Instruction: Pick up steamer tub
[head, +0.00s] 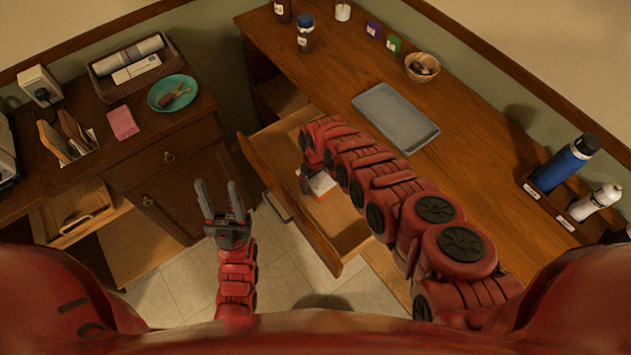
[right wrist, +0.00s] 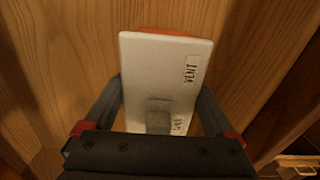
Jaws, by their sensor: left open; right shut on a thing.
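The steamer tub appears to be the box with a white lid and an orange edge (right wrist: 165,75), lying inside the open drawer (head: 355,238). Its lid carries a label reading "VENT" and a small tab. In the head view the tub (head: 322,185) is partly hidden by my right arm. My right gripper (head: 306,182) reaches down into the drawer and is shut on the tub, one finger along each side. Whether the tub touches the drawer floor is hard to tell. My left gripper (head: 217,188) is open and empty above the floor, left of the drawer.
A grey tray (head: 396,117) lies on the counter above the drawer. A bowl (head: 422,67) and bottles (head: 566,163) stand along the back. The side cabinet holds a teal plate (head: 172,93), a basket (head: 128,66) and pink notes (head: 122,122). The drawer walls surround my right gripper.

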